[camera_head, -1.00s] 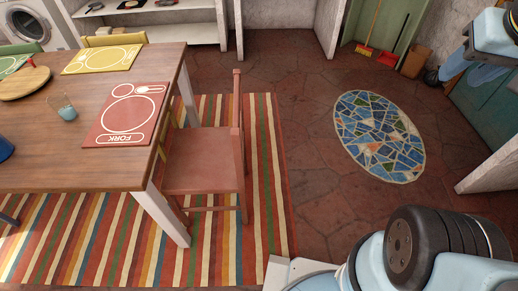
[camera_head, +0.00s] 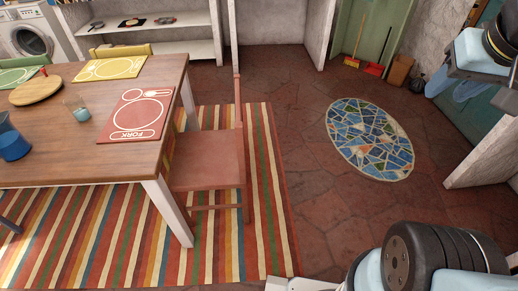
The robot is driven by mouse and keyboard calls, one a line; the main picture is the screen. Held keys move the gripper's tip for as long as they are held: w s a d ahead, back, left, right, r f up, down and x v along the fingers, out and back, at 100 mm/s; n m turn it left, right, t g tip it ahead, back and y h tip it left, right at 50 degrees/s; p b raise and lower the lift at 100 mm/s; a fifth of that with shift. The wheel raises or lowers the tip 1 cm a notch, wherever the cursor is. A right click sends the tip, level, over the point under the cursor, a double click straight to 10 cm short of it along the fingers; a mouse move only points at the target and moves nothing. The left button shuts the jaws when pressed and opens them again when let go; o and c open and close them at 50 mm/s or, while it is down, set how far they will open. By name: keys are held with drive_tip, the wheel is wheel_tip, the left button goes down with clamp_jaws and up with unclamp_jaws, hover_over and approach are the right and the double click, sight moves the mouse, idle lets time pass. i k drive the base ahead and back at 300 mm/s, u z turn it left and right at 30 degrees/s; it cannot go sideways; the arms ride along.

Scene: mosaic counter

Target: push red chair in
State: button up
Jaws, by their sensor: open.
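The red chair (camera_head: 210,162) stands upright on the striped rug at the table's right end. Its thin back (camera_head: 238,105) is on the side away from the table, seen almost edge-on. The left edge of its seat meets the tabletop's right edge in the picture, with most of the seat outside. The white table leg (camera_head: 168,210) hides part of the chair's near left side. The wooden table (camera_head: 60,160) has a red placemat (camera_head: 137,116) at this end. My arm's links show at the right, but my gripper cannot be made out in this view.
The striped rug (camera_head: 265,200) lies under the table and chair. Open stone floor with a mosaic oval (camera_head: 370,138) lies right of the chair. A glass (camera_head: 78,110) and a blue jug (camera_head: 12,140) stand on the table. A wall end (camera_head: 480,158) juts in at right.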

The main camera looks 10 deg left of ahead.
sight(208, 160)
drive_tip(key=u, duration=0.2)
drive_tip(key=i, duration=0.9)
drive_tip(key=z, duration=0.1)
